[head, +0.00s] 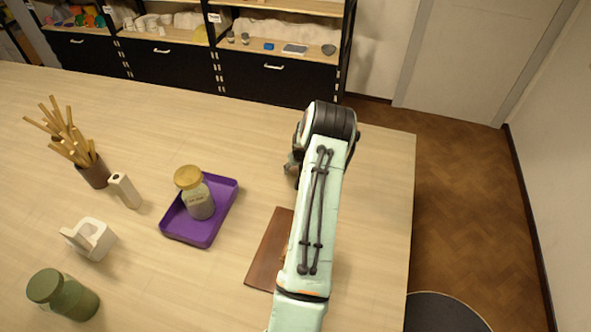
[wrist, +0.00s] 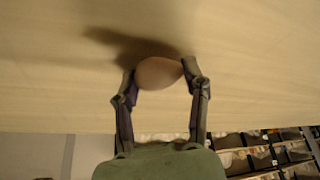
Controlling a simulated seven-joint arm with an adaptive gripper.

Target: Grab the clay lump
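The clay lump (wrist: 158,73) is a smooth, rounded, pinkish-beige piece in the wrist view. My gripper (wrist: 160,76) has one finger against each side of it, with no clear gap showing. The lump is over the pale wooden table (wrist: 50,60), with a dark shadow beside it. I cannot tell whether it rests on the table or hangs just above it. In the head view my own arm hides the lump and most of the gripper, near the table's right end.
A brown board (head: 266,255) lies left of my arm. A purple tray (head: 230,192) holds a cork-topped jar (head: 199,203). Further left stand a pot of sticks (head: 94,173), a white block (head: 124,190), a white holder (head: 88,240) and a green jar (head: 66,297). The table's right strip looks clear.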

